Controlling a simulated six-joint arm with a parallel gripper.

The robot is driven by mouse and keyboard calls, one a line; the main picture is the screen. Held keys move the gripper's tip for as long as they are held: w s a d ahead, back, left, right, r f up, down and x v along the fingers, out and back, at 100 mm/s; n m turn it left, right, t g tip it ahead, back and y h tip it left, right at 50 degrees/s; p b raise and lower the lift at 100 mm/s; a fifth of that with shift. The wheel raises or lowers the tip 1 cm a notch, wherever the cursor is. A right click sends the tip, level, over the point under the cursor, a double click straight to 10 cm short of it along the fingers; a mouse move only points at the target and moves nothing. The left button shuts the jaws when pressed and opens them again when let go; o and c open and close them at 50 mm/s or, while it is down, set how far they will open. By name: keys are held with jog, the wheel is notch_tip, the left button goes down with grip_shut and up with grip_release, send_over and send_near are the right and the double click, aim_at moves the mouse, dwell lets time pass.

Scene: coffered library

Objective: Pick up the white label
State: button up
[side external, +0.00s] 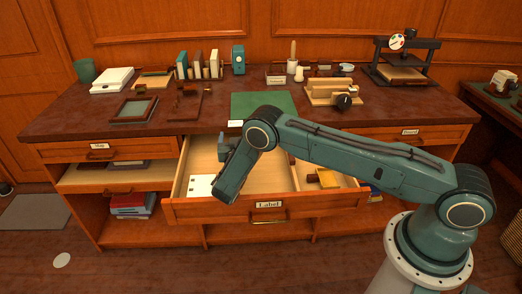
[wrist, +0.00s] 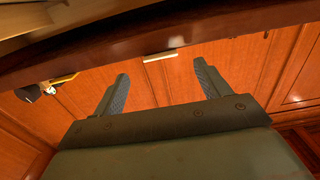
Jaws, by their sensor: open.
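A small white label (side external: 235,123) lies at the front edge of the dark desk top, in front of the green mat. In the wrist view the white label (wrist: 160,56) shows as a thin pale strip beside the dark desk edge, seen nearly edge-on. My gripper (wrist: 163,82) is open and empty, and the strip appears beyond its fingertips, between the two fingers. In the side view my gripper (side external: 222,143) is mostly hidden behind my wrist, above the open drawer and just below and left of the label. It is not touching the label.
An open drawer (side external: 240,211) marked "Label" lies beneath my wrist, with a dotted white card (side external: 200,186) inside. A green mat (side external: 263,105) lies behind the label. A wooden tool with a black knob (side external: 343,101) stands to the right, a frame (side external: 134,109) to the left.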

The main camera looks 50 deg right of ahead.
aim_at(236, 126)
jog(key=shift+x, duration=2.35)
jog(key=c, duration=1)
